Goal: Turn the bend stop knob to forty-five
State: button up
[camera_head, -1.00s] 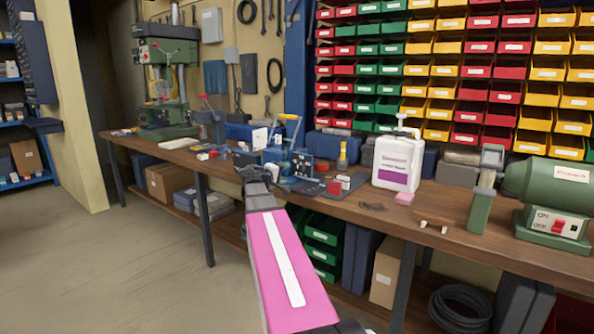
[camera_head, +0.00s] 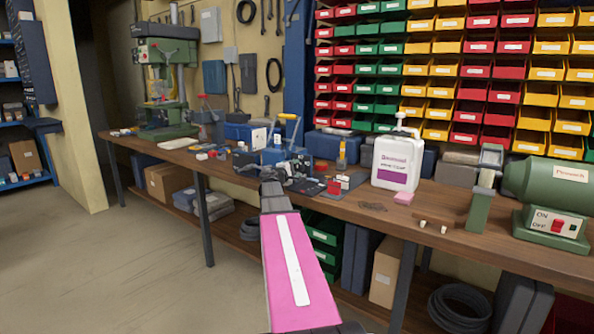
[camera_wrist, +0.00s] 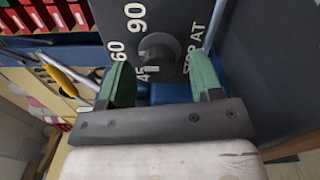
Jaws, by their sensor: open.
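The bend stop knob (camera_wrist: 158,52) is a dark round knob on a dark dial plate (camera_wrist: 185,22) with white markings, among them 90, 60, 45 and "STOP AT", in the wrist view. My gripper (camera_wrist: 160,82) is open, with one green finger on each side just below the knob in that picture. The fingers look apart from the knob; the exact gap in depth is hard to tell. In the head view my gripper (camera_head: 272,190) reaches the blue bender (camera_head: 288,155) on the bench, and the knob is too small to make out there.
The wooden bench (camera_head: 385,210) holds a white jug (camera_head: 397,160), a pink block (camera_head: 403,198), a red block (camera_head: 334,187) and a yellow screwdriver (camera_head: 342,155) near the bender. A green grinder (camera_head: 548,190) stands at right, a drill press (camera_head: 165,80) at left.

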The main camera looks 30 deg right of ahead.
jog(key=shift+w+d, duration=0.25)
jog(key=shift+d, duration=0.35)
jog(key=c, duration=0.9)
jog(key=shift+n, duration=0.8)
jog(key=o, duration=0.9)
jog(key=shift+a, duration=0.1)
